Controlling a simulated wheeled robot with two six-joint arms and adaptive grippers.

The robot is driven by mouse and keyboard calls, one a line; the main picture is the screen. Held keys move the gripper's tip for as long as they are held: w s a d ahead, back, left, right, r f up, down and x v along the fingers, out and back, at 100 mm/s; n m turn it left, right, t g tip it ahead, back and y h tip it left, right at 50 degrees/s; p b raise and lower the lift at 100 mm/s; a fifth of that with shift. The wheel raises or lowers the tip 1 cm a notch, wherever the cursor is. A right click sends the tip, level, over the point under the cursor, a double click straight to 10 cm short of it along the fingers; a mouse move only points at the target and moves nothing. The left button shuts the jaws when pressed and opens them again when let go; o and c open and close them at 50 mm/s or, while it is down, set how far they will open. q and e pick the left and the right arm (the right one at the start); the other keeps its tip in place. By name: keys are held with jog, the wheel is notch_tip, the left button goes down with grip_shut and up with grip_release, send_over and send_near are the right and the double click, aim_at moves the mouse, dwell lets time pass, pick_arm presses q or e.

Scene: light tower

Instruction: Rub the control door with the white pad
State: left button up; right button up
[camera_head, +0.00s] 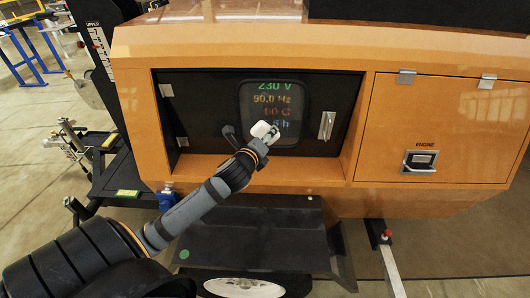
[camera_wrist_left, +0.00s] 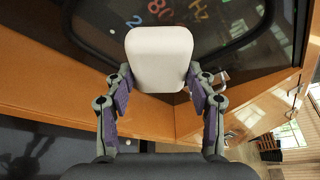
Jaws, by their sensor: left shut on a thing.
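The control door (camera_head: 210,112) is a black panel set in the orange housing, with a window showing coloured readings such as "230 V" and a metal handle (camera_head: 326,125) at its right. My left gripper (camera_head: 268,138) is in front of the lower part of the window. It is shut on the white pad (camera_head: 262,130), which also shows between the fingers in the left wrist view (camera_wrist_left: 160,58). The pad covers part of the readings there. I cannot tell whether the pad touches the door. My right gripper is in neither view.
An orange engine door (camera_head: 440,125) with a latch (camera_head: 419,162) is to the right. An orange ledge (camera_head: 260,176) runs below the control door. Dark metal parts of the tower (camera_head: 260,235) stand below. Open floor lies at the lower right.

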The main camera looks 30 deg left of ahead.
aim_at(269, 119)
pick_arm(q)
jog(key=shift+w+a, duration=0.3)
jog(key=shift+a, duration=0.15)
jog(key=w+a, duration=0.1)
jog(key=w, duration=0.1)
jog(key=w+a+b, duration=0.1)
jog(key=w, duration=0.1)
jog(key=shift+w+a, duration=0.15)
jog(key=shift+a, duration=0.05)
jog(key=shift+w+a, duration=0.55)
jog(key=shift+w, duration=0.25)
dwell(0.5)
jog(key=shift+d, duration=0.1)
